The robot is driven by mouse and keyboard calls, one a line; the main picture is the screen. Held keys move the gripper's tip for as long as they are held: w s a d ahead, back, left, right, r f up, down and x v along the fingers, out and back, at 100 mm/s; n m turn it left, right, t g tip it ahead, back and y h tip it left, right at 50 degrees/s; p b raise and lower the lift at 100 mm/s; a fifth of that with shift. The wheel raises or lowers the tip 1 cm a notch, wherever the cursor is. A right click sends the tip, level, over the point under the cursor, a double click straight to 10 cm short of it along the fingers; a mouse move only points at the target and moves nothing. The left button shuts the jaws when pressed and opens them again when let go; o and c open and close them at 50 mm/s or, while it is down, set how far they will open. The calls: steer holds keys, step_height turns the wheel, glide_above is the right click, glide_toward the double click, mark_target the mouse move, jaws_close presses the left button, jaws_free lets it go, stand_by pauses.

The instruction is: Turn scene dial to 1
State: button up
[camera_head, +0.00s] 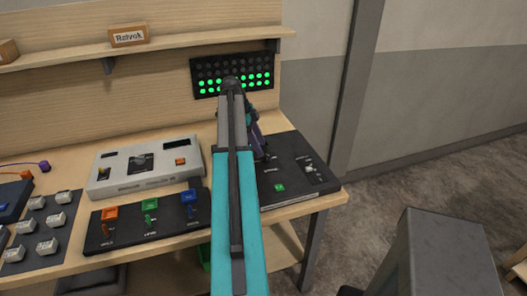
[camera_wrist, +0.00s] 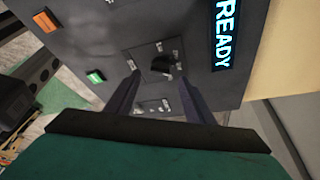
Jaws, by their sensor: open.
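The black console (camera_head: 290,150) sits at the right end of the bench, partly hidden behind my arm. In the wrist view, its dark dial (camera_wrist: 162,64) sits on a small plate with tiny labels I cannot read. The dial is hidden in the head view, so I cannot tell its setting. My gripper (camera_wrist: 158,84) is open and empty, with its two dark fingers reaching toward the console on either side of the dial's lower area. I cannot tell whether they touch it. My gripper also shows in the head view (camera_head: 257,142), over the console.
The console has a green button (camera_wrist: 95,76), an orange button (camera_wrist: 46,20) and a READY display (camera_wrist: 225,32). An LED board (camera_head: 232,72) with lit green rows is on the back wall. A switch panel (camera_head: 120,230) and a grey box (camera_head: 145,165) stand left.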

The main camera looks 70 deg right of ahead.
mark_target(265, 156)
steer(key=shift+p+x, duration=0.5)
steer(key=shift+x, duration=1.7)
steer(key=c, duration=1)
